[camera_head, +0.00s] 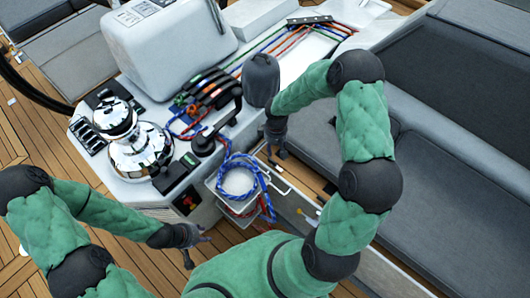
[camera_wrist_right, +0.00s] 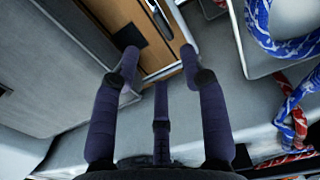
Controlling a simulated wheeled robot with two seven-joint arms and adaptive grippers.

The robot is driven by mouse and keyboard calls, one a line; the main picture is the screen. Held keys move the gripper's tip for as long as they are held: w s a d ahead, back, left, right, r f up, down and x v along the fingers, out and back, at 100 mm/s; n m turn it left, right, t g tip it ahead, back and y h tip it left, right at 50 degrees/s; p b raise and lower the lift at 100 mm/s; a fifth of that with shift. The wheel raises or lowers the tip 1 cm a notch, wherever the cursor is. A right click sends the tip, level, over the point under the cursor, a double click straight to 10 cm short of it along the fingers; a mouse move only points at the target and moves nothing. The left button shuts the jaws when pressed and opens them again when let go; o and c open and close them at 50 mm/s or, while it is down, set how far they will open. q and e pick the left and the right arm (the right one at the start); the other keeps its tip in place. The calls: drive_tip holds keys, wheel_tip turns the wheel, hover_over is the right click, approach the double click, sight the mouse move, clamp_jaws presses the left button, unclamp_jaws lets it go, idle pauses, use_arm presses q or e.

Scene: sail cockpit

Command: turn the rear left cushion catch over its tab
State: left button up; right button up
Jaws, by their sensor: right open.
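My right gripper (camera_head: 278,138) points down beside the white console, above the narrow gap before the right-hand bench. In the right wrist view its fingers (camera_wrist_right: 160,75) are spread and empty. Ahead of them is a wooden strip (camera_wrist_right: 152,58) with a dark square piece (camera_wrist_right: 126,36), close to the left fingertip in the picture. A dark fitting with a bright part (camera_wrist_right: 160,14) lies further up. I cannot tell whether either is the cushion catch or its tab. My left gripper (camera_head: 198,246) is low at left, fingers apart and empty, in front of the console.
Grey bench cushions (camera_head: 435,205) fill the right side. The white console (camera_head: 150,197) carries chrome winches (camera_head: 140,150) and rope clutches (camera_head: 212,90). A blue rope coil (camera_head: 240,168) hangs in a white bin close to my right gripper; its rope shows in the wrist view (camera_wrist_right: 285,40).

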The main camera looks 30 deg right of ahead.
sight(275, 165)
wheel_tip(275, 165, down, 11)
drive_tip(key=b, duration=0.4)
drive_tip(key=shift+r, duration=0.15)
clamp_jaws()
